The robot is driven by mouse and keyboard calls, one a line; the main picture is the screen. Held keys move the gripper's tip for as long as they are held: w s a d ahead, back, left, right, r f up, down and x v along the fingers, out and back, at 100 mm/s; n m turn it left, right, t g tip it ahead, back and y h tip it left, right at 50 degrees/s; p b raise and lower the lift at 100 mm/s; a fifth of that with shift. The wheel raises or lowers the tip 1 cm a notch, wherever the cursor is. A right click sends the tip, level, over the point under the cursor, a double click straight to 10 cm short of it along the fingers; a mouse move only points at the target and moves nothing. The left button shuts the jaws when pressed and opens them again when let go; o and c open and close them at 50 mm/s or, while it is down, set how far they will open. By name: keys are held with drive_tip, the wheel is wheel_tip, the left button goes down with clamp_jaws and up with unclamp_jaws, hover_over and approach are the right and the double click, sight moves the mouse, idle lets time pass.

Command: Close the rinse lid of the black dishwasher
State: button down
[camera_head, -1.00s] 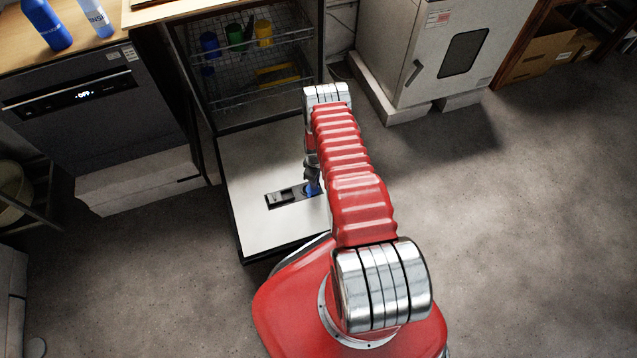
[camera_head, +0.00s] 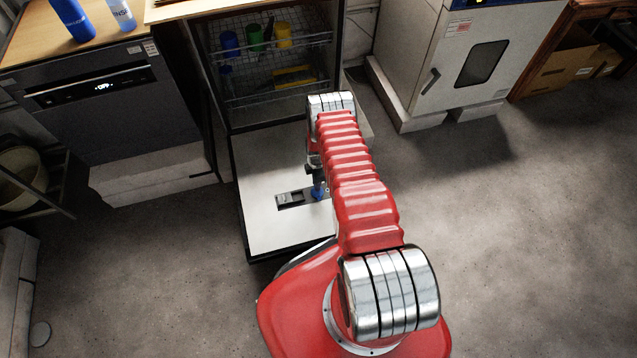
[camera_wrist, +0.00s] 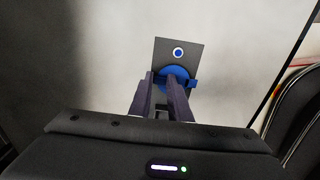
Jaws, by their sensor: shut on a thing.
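The dishwasher's door (camera_head: 270,225) is folded down flat, with its pale inner face up. A dark dispenser panel (camera_head: 291,199) is set in it. The blue rinse lid (camera_head: 318,193) is at the panel's right end, partly hidden by my arm. Whether the lid sits flush cannot be told.
The open dishwasher holds a wire rack (camera_head: 265,60) with blue, green and yellow cups. A second dishwasher (camera_head: 110,110) stands at the left under a wooden counter with two bottles. A white oven (camera_head: 450,60) stands at the back right. The floor at the right is clear.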

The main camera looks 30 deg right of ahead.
idle(0.4)
drive_tip(key=c, duration=1.6)
unclamp_jaws()
drive_tip(key=shift+c, duration=0.2)
drive_tip(key=shift+r, duration=0.15)
wheel_tip(320, 180, up, 13)
drive_tip(key=shift+r, duration=0.2)
drive_tip(key=shift+w+d, duration=0.1)
